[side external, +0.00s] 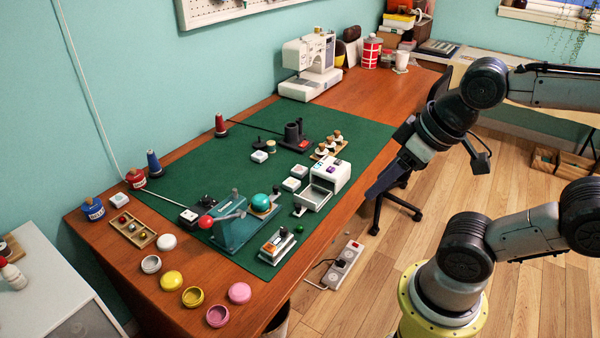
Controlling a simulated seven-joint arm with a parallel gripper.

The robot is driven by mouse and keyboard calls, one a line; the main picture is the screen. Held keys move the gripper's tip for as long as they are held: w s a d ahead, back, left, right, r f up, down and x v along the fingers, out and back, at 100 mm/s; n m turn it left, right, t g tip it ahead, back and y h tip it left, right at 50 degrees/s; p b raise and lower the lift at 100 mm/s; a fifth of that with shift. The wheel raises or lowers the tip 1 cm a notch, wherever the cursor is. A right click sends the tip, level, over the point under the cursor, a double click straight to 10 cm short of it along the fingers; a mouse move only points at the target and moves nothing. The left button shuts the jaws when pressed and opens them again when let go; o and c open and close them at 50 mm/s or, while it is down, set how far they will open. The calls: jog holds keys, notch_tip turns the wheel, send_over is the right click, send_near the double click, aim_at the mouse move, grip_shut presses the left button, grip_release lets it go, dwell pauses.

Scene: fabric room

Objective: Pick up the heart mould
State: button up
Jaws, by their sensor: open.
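My gripper (374,192) hangs at the right of the side external view, over the front edge of the desk and apart from everything on it. Its jaws are open and nothing shows between them. I cannot make out a heart shape for certain. Several small white square blocks lie on the green mat (330,125): one near the back (259,156), and two side by side, the nearer (291,184) and the farther (299,171), left of a white drawer unit (338,176). Which of these, if any, is the heart mould is too small to tell.
A teal press (232,232) with a red-knobbed lever and a turquoise ball (261,202) stand on the mat. Round tins (240,292) sit at the front left. A wooden rack (329,148) and a sewing machine (309,67) are farther back. The mat's back right is clear.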

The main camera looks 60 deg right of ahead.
jog(key=shift+o, duration=0.2)
jog(key=o, duration=0.5)
jog(key=shift+o, duration=0.2)
